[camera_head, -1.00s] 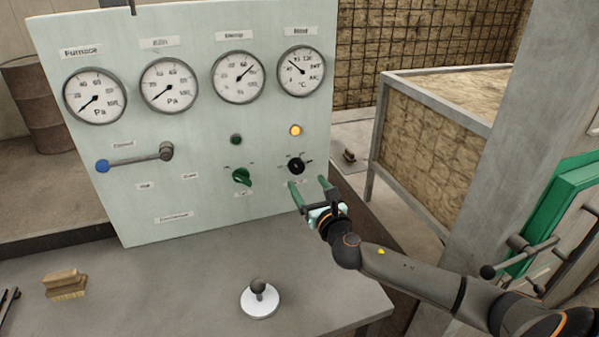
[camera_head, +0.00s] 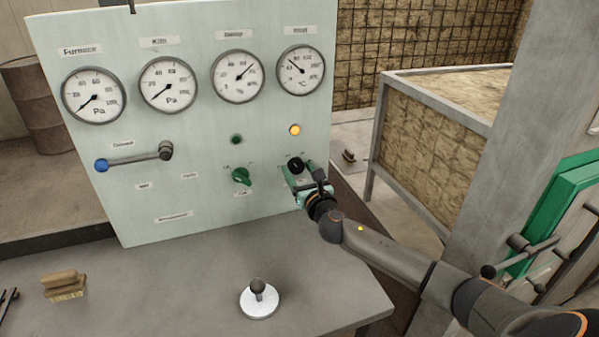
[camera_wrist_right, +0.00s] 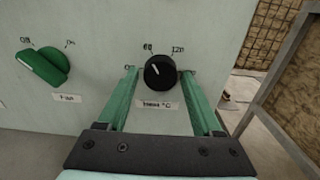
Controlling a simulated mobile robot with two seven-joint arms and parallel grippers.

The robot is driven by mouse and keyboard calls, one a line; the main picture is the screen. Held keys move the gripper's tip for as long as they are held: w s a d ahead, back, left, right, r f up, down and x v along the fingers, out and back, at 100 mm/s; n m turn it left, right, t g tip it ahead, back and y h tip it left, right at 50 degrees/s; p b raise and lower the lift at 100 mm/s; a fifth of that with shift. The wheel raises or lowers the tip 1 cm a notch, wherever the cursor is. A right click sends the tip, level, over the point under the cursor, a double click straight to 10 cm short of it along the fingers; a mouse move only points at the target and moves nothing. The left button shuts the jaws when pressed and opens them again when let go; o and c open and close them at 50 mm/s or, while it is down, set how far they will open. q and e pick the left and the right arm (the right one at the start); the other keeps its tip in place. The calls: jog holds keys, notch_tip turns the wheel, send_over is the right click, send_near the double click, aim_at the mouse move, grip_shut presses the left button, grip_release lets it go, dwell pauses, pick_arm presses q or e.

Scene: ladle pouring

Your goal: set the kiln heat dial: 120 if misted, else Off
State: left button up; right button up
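The black heat dial (camera_head: 295,165) sits at the lower right of the pale control panel (camera_head: 205,200). In the right wrist view the dial (camera_wrist_right: 160,72) has a white pointer line tilted up and left, towards the 60 mark, with 120 marked at upper right. My right gripper (camera_head: 305,170) is at the panel, its green fingers open on either side of the dial. In the wrist view the gripper (camera_wrist_right: 162,78) shows a gap between each finger and the knob. My left gripper is out of view.
A green fan knob (camera_head: 242,176) is left of the dial. An amber lamp (camera_head: 295,130) is lit above it; a dark green lamp (camera_head: 236,139) looks unlit. A lever (camera_head: 135,158), several gauges, a brush (camera_head: 64,285) and a white round base with knob (camera_head: 259,300) also show.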

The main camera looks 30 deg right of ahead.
grip_shut()
dwell(0.3)
jog(key=shift+m, duration=0.3)
jog(key=m, duration=0.5)
jog(key=shift+a, duration=0.1)
jog(key=m, duration=0.6)
jog(key=shift+m, duration=0.3)
dwell(0.3)
jog(key=shift+o, duration=1.5)
grip_release()
